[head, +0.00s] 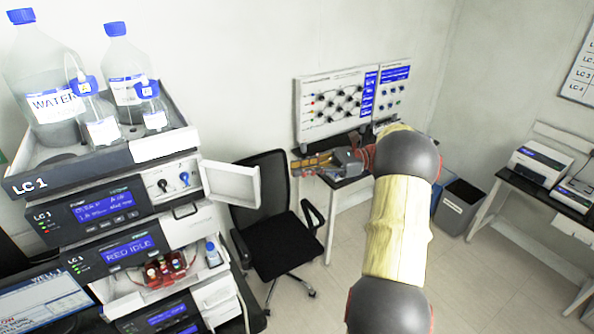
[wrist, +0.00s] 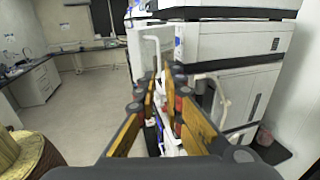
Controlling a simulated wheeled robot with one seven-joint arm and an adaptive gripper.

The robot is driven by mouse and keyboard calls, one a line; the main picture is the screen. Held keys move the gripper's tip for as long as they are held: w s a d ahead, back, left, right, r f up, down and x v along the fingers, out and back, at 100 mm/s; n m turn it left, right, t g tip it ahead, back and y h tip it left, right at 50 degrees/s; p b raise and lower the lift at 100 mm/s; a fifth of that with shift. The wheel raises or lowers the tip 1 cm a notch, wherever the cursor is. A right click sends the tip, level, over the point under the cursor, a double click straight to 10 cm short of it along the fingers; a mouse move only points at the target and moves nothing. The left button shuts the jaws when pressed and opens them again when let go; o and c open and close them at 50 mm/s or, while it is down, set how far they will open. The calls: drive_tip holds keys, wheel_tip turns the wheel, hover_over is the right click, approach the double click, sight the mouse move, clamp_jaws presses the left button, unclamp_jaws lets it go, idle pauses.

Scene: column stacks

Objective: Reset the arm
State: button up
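My gripper (head: 297,164) is held out in the air in the middle of the head view, pointing left, in front of the back bench and to the right of the instrument stack. My arm reaches up to it from the bottom of the view. In the wrist view its orange-sided fingers (wrist: 159,92) stand apart with a gap between them. I see nothing clearly held; small white, blue and red shapes show through the gap, too blurred to name.
The LC 1 stack (head: 110,215) stands at the left, with bottles (head: 130,75) on top and an open door (head: 232,183) sticking out right. A black chair (head: 268,205) is below my gripper. A grey bin (head: 458,208) and a side bench (head: 550,185) stand right. Floor between is clear.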

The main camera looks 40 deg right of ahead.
idle(0.4)
drive_tip(key=s+a+f+n+g+h+b, duration=0.1)
drive_tip(key=s+a+f+n+g+h, duration=0.15)
drive_tip(key=f, duration=0.55)
drive_tip(key=s+a+f+n+g+h+b, duration=0.1)
drive_tip(key=f+h, duration=0.2)
drive_tip(key=f, duration=0.4)
drive_tip(key=s+a+f+n+h+b, duration=0.3)
drive_tip(key=s+a+f+n+b, duration=0.2)
drive_tip(key=a+b, duration=0.4)
drive_tip(key=s+a+f+n+h+b, duration=0.4)
drive_tip(key=a+f+n+b, duration=0.4)
drive_tip(key=b, duration=0.4)
drive_tip(key=s+a+f+n+h+b, duration=0.3)
drive_tip(key=s+a+f+n+b, duration=0.3)
drive_tip(key=a+b, duration=0.5)
wheel_tip(320, 180, down, 3)
drive_tip(key=shift+s+a+r+n+t, duration=0.25)
drive_tip(key=shift+s+n+t, duration=0.1)
drive_tip(key=shift+n+t, duration=0.1)
